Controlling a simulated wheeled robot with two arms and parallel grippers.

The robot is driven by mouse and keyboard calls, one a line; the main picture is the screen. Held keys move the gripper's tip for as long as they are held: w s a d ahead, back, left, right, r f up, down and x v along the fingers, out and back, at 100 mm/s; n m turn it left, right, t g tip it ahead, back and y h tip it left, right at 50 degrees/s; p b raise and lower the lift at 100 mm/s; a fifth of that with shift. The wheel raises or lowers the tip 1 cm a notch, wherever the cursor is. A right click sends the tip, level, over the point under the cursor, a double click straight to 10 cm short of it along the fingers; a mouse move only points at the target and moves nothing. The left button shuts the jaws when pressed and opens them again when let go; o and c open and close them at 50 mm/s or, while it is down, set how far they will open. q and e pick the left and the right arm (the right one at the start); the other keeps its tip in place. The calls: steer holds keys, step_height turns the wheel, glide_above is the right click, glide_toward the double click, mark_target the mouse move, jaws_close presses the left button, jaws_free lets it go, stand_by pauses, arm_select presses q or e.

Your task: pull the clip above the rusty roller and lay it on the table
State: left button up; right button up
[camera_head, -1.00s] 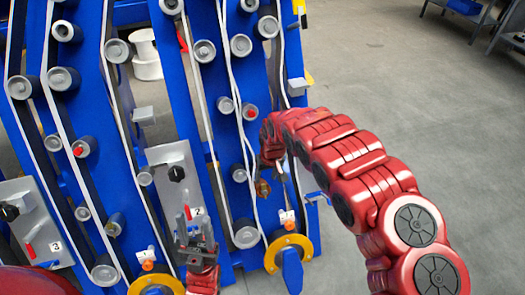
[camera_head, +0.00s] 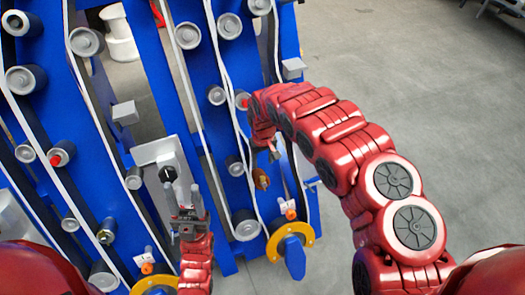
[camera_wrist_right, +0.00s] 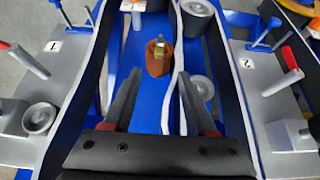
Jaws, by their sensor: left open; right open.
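The rusty roller (camera_head: 261,179) is a short orange-brown cylinder on the blue chassis. In the right wrist view the roller (camera_wrist_right: 158,60) stands just beyond and between the finger tips. A small metal piece (camera_wrist_right: 160,40) shows at its top; I cannot tell whether it is the clip. My right gripper (camera_wrist_right: 159,76) is open and empty, its fingers pointing at the roller without visible contact. In the head view my right gripper (camera_head: 274,155) is small and partly hidden by its arm. My left gripper (camera_head: 184,204) is open and empty, fingers up, in front of a grey plate (camera_head: 160,150).
White belts and several grey rollers (camera_head: 245,225) cover the blue chassis (camera_head: 210,140). Yellow rings (camera_head: 290,243) line its lower edge. Grey plates with red levers (camera_wrist_right: 290,58) flank the right gripper. Open floor (camera_head: 400,80) lies to the right. I see no clear table.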

mark_target(263, 179)
step_height(263, 179, down, 10)
steer(key=shift+a+r+b, duration=0.1)
steer(key=shift+b, duration=0.45)
steer(key=shift+f, duration=0.65)
jaws_close()
